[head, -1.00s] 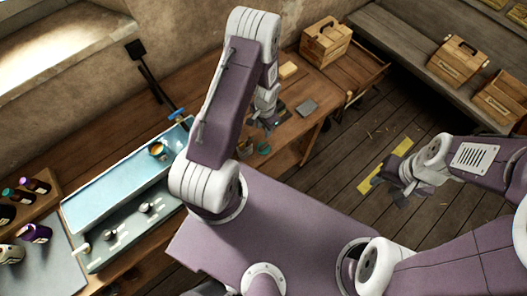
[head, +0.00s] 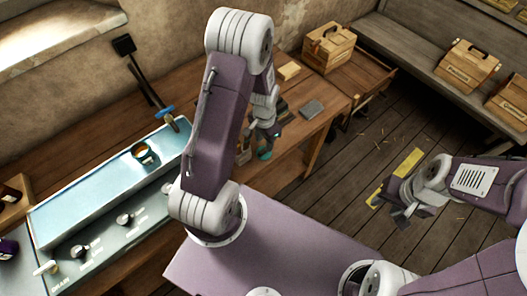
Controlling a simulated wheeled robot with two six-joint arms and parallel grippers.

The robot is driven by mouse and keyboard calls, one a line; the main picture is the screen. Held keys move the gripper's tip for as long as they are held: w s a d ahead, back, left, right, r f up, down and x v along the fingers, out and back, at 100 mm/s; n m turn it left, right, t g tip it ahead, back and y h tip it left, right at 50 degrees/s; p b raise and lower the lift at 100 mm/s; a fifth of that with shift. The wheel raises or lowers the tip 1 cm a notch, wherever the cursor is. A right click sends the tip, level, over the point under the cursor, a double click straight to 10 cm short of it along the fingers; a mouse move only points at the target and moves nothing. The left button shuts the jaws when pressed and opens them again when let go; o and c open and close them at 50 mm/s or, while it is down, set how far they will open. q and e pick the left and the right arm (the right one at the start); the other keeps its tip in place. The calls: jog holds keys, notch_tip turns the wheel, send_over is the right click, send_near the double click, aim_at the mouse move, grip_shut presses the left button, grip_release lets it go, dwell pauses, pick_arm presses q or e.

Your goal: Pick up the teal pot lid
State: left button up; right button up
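A small teal piece (head: 265,154), which looks like the pot lid, shows on the wooden bench just below my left gripper. It is small and partly covered, so its full shape is hidden. My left gripper (head: 264,134) points down over the bench right above the teal piece. Its fingers are dark and partly behind my own arm, so I cannot tell whether they are open or touch the piece. My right gripper (head: 404,203) hangs over the floor at the right, away from the bench, with its fingers apart and nothing between them.
A grey block (head: 312,108), a tan block (head: 289,71) and a wooden box (head: 329,47) lie beyond my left gripper.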

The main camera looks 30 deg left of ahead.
aim_at(264, 150)
pick_arm(q)
jog(key=f, duration=0.4)
jog(key=shift+s, duration=0.25)
jog(key=shift+w+f, duration=0.15)
grip_shut()
